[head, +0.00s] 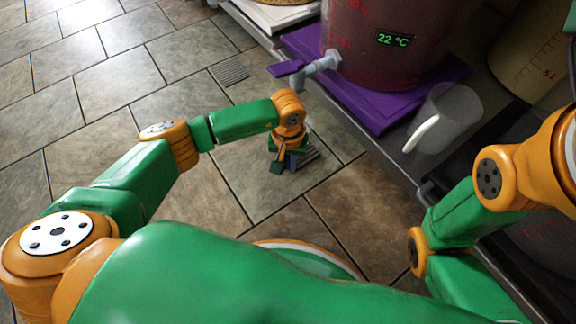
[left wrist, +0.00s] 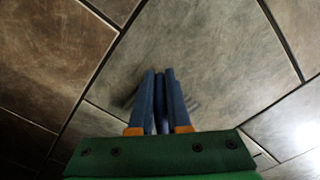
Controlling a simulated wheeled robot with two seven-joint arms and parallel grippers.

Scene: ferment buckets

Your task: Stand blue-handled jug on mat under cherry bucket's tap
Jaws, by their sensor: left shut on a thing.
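My left gripper (head: 284,166) is low over the tiled floor, in front of the shelf and below the tap. In the left wrist view its fingers (left wrist: 161,103) are shut on a narrow blue thing (left wrist: 160,100). I cannot tell if this is the jug's handle; no jug body shows clearly there. The bucket with dark red contents (head: 400,62) and a 22 °C display stands on a purple mat (head: 385,115). My right gripper is outside the view.
A translucent jug with a white handle (head: 424,133) stands on the shelf right of the mat. A pale bucket (head: 530,62) is at the far right. The shelf's front edge (head: 385,165) runs diagonally. Open tiled floor lies left, with a small grate (head: 230,71).

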